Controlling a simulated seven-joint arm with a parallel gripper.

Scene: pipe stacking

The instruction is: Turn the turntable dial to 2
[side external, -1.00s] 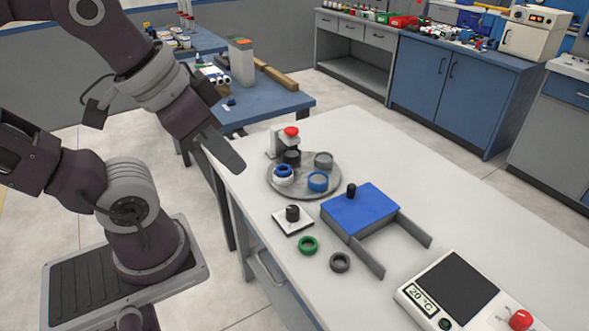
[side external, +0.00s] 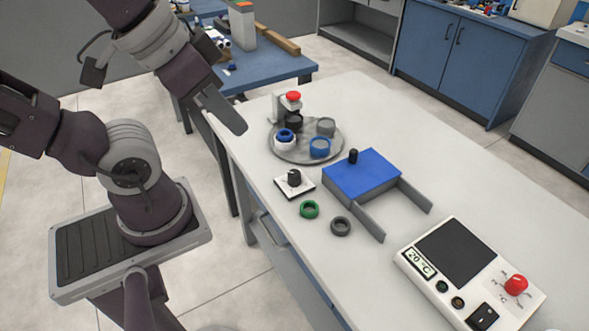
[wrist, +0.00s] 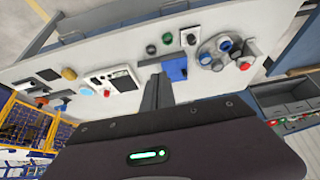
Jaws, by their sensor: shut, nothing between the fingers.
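The dial (side external: 294,178) is a black knob on a small white square plate near the table's left edge; it also shows in the wrist view (wrist: 190,38). Its numbers are too small to read. The round grey turntable (side external: 306,158) stands behind the dial and carries several pipe rings: blue, white, grey and dark. It also shows in the wrist view (wrist: 206,64). My gripper (side external: 241,129) is shut and empty, in the air to the left of the turntable and apart from the dial. Its fingers (wrist: 157,90) point over the table in the wrist view.
A blue-lidded box (side external: 361,174) with a black knob and two grey rails stands right of the dial. A green ring (side external: 309,209) and a grey ring (side external: 340,226) lie in front. A red-topped post (side external: 292,98) stands behind the turntable. A heating plate (side external: 455,252) sits at front right.

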